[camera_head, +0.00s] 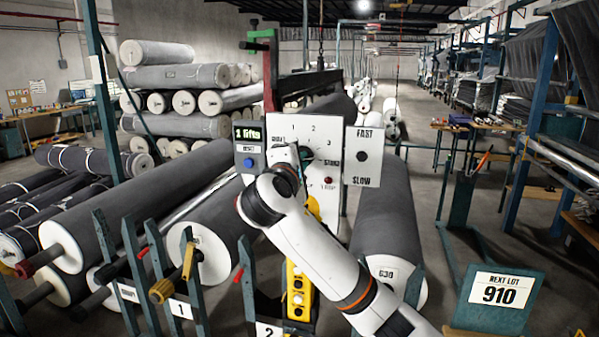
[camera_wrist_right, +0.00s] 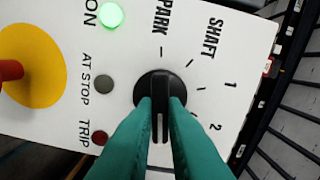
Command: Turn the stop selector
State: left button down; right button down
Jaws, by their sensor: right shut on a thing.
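The stop selector (camera_wrist_right: 158,84) is a round black knob with a raised bar on a white panel (camera_wrist_right: 225,50); PARK, SHAFT, 1 and 2 are printed around it. Its bar lies in line with the tick at PARK. My right gripper (camera_wrist_right: 160,112) is shut on this bar, a teal finger on each side. In the head view the panel (camera_head: 318,130) stands mid-picture; my right arm covers much of it, and my right gripper (camera_head: 303,156) is mostly hidden at the knob. My left gripper is not in view.
A red button on a yellow disc (camera_wrist_right: 35,68), a lit green ON lamp (camera_wrist_right: 111,15) and dark AT STOP and TRIP lamps sit near the knob. A FAST/SLOW plate (camera_head: 363,170) and a counter reading 1 lifts (camera_head: 248,133) flank the panel.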

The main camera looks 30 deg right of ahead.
jog(key=shift+f+m+b, duration=0.15)
jog(key=shift+m+b, duration=0.5)
jog(key=shift+m, duration=0.4)
jog(key=shift+f+m+b, duration=0.1)
jog(key=shift+m+b, duration=0.5)
jog(key=shift+m, duration=0.45)
jog(key=c, duration=1.5)
grip_release()
jog(key=shift+r, duration=0.1)
jog(key=b+v, duration=0.4)
jog(key=v, duration=0.8)
